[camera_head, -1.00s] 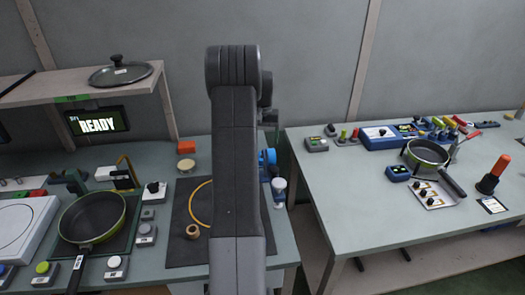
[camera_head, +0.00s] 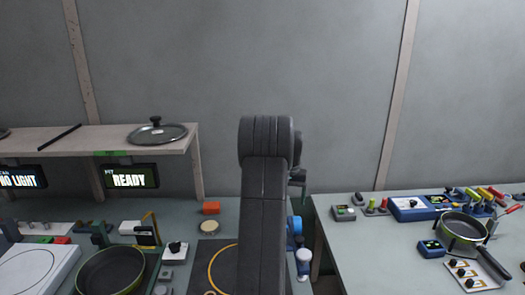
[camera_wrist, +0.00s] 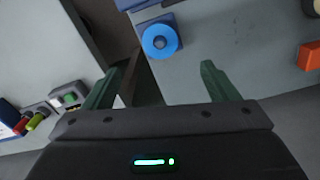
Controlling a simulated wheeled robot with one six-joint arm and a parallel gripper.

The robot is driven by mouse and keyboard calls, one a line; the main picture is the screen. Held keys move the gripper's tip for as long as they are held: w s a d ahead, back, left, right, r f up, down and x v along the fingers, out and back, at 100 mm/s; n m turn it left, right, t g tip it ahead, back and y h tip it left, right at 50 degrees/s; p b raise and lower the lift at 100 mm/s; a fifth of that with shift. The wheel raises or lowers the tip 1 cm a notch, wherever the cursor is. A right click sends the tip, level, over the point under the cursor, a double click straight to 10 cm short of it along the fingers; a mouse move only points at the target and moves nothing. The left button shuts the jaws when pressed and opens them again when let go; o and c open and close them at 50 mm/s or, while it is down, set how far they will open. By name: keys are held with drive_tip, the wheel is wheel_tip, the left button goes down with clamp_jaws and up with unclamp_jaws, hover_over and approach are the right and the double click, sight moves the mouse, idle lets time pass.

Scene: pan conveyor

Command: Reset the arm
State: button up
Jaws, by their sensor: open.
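My gripper (camera_wrist: 158,88) is open in the wrist view, with its two dark green fingers spread wide and nothing between them. It points down over the gap between the two tables. A blue round spool-like part (camera_wrist: 160,40) lies beyond the fingertips, apart from them. In the head view my arm stands upright in the middle and mostly hides the gripper; only a small part of the arm's end shows at its right side.
A shelf (camera_head: 80,142) above bears a lid (camera_head: 157,133). The right table (camera_head: 370,255) holds another pan (camera_head: 463,228) and several small devices. The wall behind is bare.

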wheel_tip(320, 180, down, 12)
drive_tip(key=shift+r+p, duration=0.15)
drive_tip(key=shift+p, duration=0.55)
drive_tip(key=shift+r, duration=0.55)
